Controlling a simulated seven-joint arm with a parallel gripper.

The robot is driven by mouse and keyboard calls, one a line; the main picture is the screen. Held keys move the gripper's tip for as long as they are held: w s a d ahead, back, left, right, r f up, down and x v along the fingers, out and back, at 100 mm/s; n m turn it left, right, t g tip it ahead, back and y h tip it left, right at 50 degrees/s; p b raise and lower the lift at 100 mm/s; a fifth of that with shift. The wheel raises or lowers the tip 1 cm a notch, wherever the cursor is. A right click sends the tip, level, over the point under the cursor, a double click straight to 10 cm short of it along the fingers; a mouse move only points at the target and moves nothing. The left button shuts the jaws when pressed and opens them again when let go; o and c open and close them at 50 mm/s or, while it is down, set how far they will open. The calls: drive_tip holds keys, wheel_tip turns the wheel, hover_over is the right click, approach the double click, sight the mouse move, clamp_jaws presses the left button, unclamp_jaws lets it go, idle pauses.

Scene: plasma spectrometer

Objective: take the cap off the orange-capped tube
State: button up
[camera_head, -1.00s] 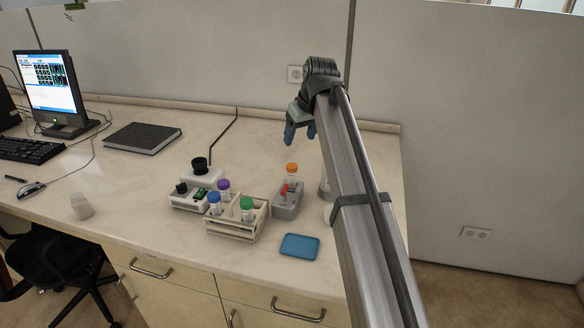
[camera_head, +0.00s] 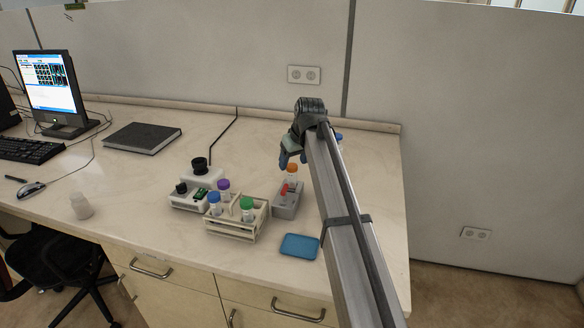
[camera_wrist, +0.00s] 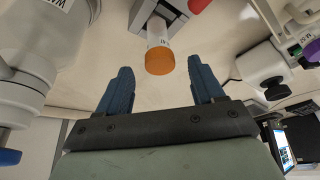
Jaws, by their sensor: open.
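The orange-capped tube (camera_head: 291,177) stands in a small grey rack (camera_head: 287,205) near the right side of the bench. Its orange cap (camera_wrist: 159,61) faces the wrist camera, just beyond the fingertips and roughly midway between them. My gripper (camera_head: 292,159) is open and empty, just above and behind the cap in the head view. In the wrist view its two blue fingers (camera_wrist: 160,84) stand apart, with the cap not visibly touched by either.
A white rack (camera_head: 236,234) with blue-, purple- and green-capped tubes stands to the left. A blue tray (camera_head: 299,246) lies in front. A white apparatus (camera_wrist: 35,60) is close on the wrist view's left.

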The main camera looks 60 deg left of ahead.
drive_tip(key=shift+a+f, duration=0.3)
drive_tip(key=shift+f, duration=0.3)
drive_tip(key=c, duration=1.1)
